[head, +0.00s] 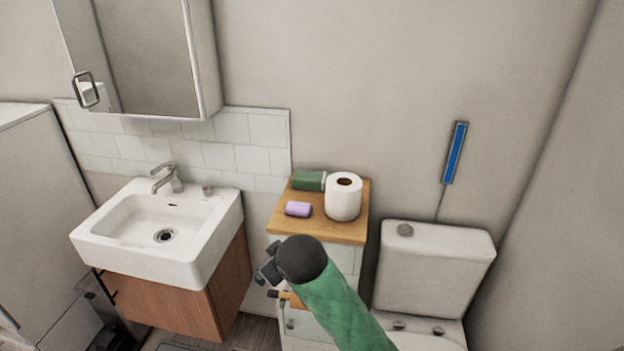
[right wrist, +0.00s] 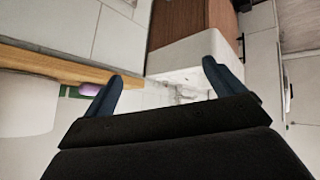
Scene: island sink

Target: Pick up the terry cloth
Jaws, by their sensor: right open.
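A green, folded-looking block (head: 309,180), which I take to be the terry cloth, lies at the back of the wooden top (head: 345,232) of a small cabinet, against the wall. A bit of green (right wrist: 66,91) shows at the left in the right wrist view, mostly hidden. My right gripper (head: 268,274) is in front of and below the wooden top's front left corner, apart from the cloth. Its two fingers (right wrist: 162,82) are spread and empty in the right wrist view. My left gripper is not clearly seen.
A purple soap bar (head: 298,209) lies in front of the green block. A white toilet roll (head: 343,197) stands to its right. A white sink (head: 160,232) is to the left, and a toilet tank (head: 435,268) to the right. A mirror cabinet (head: 145,55) hangs above the sink.

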